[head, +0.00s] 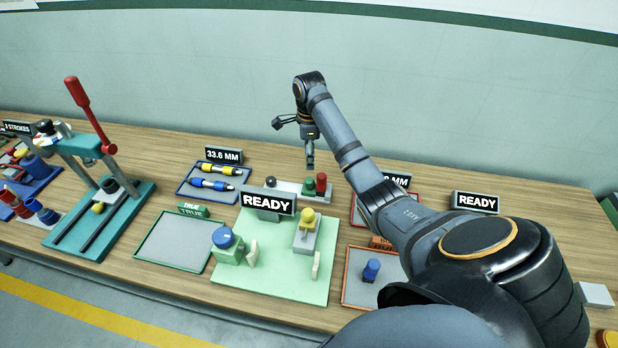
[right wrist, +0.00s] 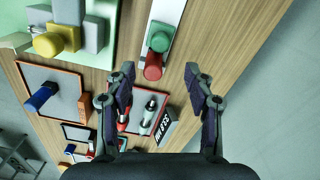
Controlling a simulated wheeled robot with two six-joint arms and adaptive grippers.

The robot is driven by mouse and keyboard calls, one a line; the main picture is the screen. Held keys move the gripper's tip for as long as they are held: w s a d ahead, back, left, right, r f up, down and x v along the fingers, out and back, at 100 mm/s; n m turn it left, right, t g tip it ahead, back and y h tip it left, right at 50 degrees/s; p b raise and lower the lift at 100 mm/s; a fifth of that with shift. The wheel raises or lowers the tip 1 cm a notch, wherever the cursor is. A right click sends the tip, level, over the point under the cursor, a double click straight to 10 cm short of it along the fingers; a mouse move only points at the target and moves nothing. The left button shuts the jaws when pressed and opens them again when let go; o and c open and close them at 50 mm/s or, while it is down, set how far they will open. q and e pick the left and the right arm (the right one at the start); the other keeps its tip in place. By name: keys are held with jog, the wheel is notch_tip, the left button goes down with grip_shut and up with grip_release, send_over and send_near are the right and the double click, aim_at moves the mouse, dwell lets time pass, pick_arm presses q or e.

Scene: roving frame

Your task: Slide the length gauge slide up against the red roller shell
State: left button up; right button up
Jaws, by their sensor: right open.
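The length gauge (head: 286,185) is a pale rail at the back of the green board; it also shows in the right wrist view (right wrist: 172,12). My right gripper (head: 296,143) is open and empty, above and behind the gauge. Its spread fingers (right wrist: 158,76) flank the shell's end of the gauge in the right wrist view. My left gripper is not in view.
The green board (head: 277,278) carries a blue-topped fixture (head: 225,243) and a yellow-knobbed block (head: 306,230). A blue tray (head: 184,192) with two rollers stands left of the gauge. A teal press (head: 92,220) stands at left. My right arm hides part of a red tray.

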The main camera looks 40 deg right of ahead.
aim_at(309, 179)
notch_tip(309, 179, down, 8)
jog(key=b, duration=0.7)
jog(key=shift+f, duration=0.95)
grip_shut()
